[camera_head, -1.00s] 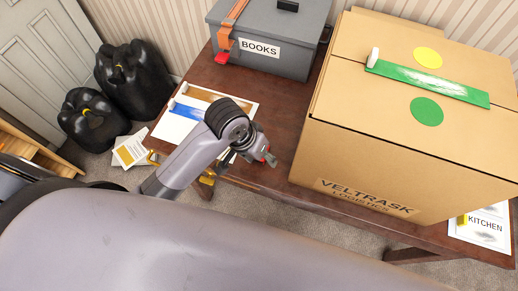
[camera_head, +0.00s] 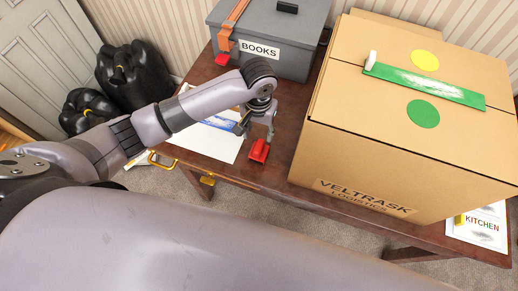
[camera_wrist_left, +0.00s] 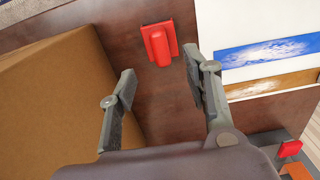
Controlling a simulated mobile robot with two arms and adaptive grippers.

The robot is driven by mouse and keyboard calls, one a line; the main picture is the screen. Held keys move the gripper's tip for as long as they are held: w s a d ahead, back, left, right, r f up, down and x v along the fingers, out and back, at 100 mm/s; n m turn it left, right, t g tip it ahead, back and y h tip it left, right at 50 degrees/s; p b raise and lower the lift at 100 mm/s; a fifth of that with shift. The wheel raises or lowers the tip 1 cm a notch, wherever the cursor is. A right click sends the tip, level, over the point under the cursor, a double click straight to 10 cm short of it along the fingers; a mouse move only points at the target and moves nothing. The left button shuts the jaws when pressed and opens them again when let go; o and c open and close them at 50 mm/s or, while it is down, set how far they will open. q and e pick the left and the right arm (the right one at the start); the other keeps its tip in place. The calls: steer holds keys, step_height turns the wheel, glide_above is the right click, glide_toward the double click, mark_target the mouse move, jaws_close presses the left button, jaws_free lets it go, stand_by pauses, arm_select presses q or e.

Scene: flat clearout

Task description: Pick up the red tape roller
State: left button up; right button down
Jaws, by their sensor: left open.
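The red tape roller (camera_head: 259,150) lies on the brown wooden table, near its front edge and left of the large cardboard box. It also shows in the left wrist view (camera_wrist_left: 158,45), on bare tabletop just past the fingertips. My left gripper (camera_head: 257,125) is open and points down close to the roller, not gripping it. In the left wrist view its two fingers (camera_wrist_left: 160,72) stand apart with nothing between them. My right gripper is not in view.
The large cardboard box (camera_head: 350,165) stands close on the right and fills the left of the wrist view. A grey BOOKS box (camera_head: 285,62) with an orange strap and red buckle (camera_head: 222,59) stands behind. A white sheet with a blue stripe (camera_head: 215,147) lies left of the roller.

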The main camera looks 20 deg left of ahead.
mark_target(259, 146)
arm_select(q)
step_height(259, 146, down, 5)
steer(key=shift+r, duration=0.15)
steer(key=shift+f+p, duration=0.5)
steer(key=shift+f, duration=0.05)
steer(key=shift+w+f+p, duration=0.2)
steer(key=shift+f+p, duration=0.2)
steer(key=shift+f, duration=1.7)
steer(key=shift+c, duration=0.5)
jaws_close()
